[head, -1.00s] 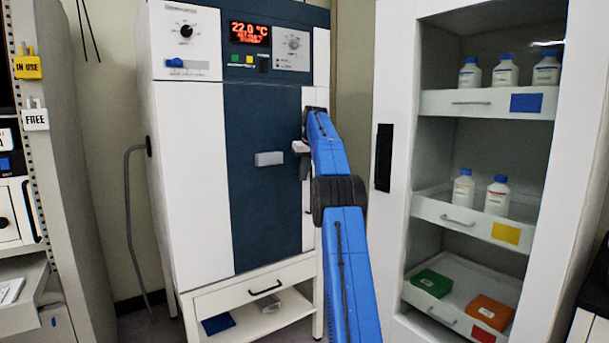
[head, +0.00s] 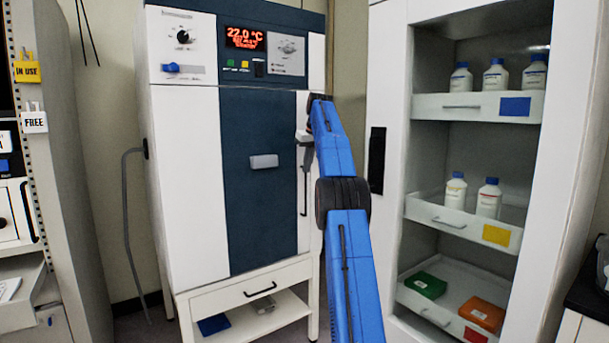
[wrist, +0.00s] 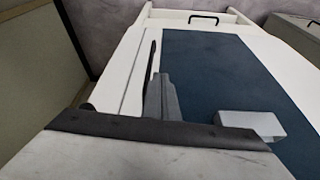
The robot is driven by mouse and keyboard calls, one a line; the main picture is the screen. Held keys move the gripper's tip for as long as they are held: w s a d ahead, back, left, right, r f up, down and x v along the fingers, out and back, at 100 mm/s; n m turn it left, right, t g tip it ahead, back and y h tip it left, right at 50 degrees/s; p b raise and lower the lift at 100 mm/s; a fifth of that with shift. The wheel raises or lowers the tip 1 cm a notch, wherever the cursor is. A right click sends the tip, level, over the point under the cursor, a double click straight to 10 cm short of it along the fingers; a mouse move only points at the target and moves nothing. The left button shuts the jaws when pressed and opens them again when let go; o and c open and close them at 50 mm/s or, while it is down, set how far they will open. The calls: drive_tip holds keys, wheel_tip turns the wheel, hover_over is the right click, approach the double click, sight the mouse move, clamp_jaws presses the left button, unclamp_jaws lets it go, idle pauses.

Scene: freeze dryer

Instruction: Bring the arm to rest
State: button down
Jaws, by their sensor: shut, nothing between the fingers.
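My arm is blue and reaches up in front of the freeze dryer in the head view. My gripper (head: 304,140) is at its far end, by the right side of the freeze dryer (head: 187,180). It is shut and empty. In the wrist view the narrow grey fingers of my gripper (wrist: 160,90) point toward the dryer's white front, left of its dark blue door (wrist: 215,75). The light grey door handle (head: 264,161) is left of my gripper and apart from it; it also shows in the wrist view (wrist: 250,124). The door looks shut.
An open cabinet (head: 387,110) with bottles and boxes on pull-out shelves stands close at right. A shelf unit with yellow "IN USE" (head: 27,72) and white "FREE" (head: 34,122) tags stands at left. A drawer (head: 255,288) is under the dryer.

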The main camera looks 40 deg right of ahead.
drive_tip(key=shift+v, duration=1.85)
drive_tip(key=shift+s, duration=0.1)
drive_tip(key=s+a+r, duration=0.2)
drive_tip(key=s+a, duration=0.1)
drive_tip(key=a, duration=0.6)
drive_tip(key=s+a+r, duration=0.2)
drive_tip(key=s+a, duration=0.1)
drive_tip(key=a, duration=0.5)
drive_tip(key=s+a+f, duration=0.4)
drive_tip(key=s+a, duration=0.9)
drive_tip(key=a, duration=0.2)
drive_tip(key=s+a+f+n, duration=0.1)
drive_tip(key=s+a+f, duration=0.45)
drive_tip(key=s, duration=0.25)
drive_tip(key=s+a+f, duration=0.5)
drive_tip(key=s+f, duration=0.2)
drive_tip(key=s, duration=0.2)
drive_tip(key=s+a+f+n, duration=0.1)
drive_tip(key=s+a+f, duration=0.3)
drive_tip(key=s+f, duration=1.1)
wheel_tip(320, 180, down, 3)
drive_tip(key=shift+s+a+f+t+y, duration=0.1)
drive_tip(key=shift+s+a+t+y, duration=0.05)
drive_tip(key=shift+s+t+y, duration=0.2)
drive_tip(key=shift+w, duration=0.1)
